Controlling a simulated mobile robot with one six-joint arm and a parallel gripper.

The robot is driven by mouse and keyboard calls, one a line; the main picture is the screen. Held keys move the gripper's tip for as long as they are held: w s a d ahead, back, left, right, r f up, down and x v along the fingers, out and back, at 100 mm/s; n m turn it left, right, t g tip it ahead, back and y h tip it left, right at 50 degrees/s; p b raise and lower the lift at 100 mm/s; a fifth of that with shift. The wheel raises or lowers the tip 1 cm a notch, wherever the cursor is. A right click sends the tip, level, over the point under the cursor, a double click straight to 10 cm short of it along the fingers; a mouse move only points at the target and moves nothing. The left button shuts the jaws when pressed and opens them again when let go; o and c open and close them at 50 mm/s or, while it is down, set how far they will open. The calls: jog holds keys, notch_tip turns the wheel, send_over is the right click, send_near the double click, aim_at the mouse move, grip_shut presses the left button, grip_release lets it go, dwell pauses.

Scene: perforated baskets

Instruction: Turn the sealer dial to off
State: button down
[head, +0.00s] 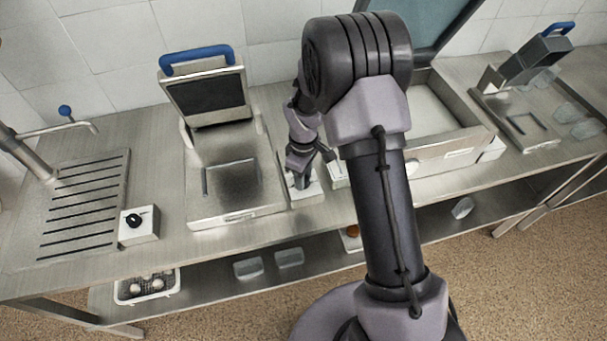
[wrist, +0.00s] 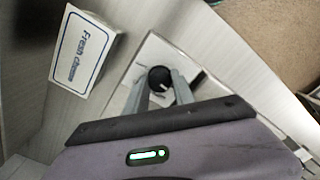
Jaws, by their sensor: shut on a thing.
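A round black dial (wrist: 160,79) sits on a small white control box (wrist: 150,50) in the wrist view. My gripper (wrist: 161,85) is shut on the dial, one grey finger on each side of it. A small pale mark shows on the dial, but its setting cannot be read. In the head view, my gripper (head: 301,180) points down at the white control box (head: 308,195), between the left press and the open-lidded basin machine. There, the dial is hidden by my gripper.
A "Fresh cheese" box (wrist: 84,50) lies close by. The press (head: 235,204) with a blue handle stands left; the basin machine (head: 440,150) is right. Another black knob (head: 134,220) is on a white box near the sink drainer. The counter's front strip is clear.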

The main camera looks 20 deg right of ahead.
jog(key=shift+n, duration=0.7)
jog(key=c, duration=1.1)
grip_release()
jog(key=shift+o, duration=0.2)
notch_tip(320, 180, up, 17)
jog(key=p, duration=0.4)
jog(key=shift+r, duration=0.2)
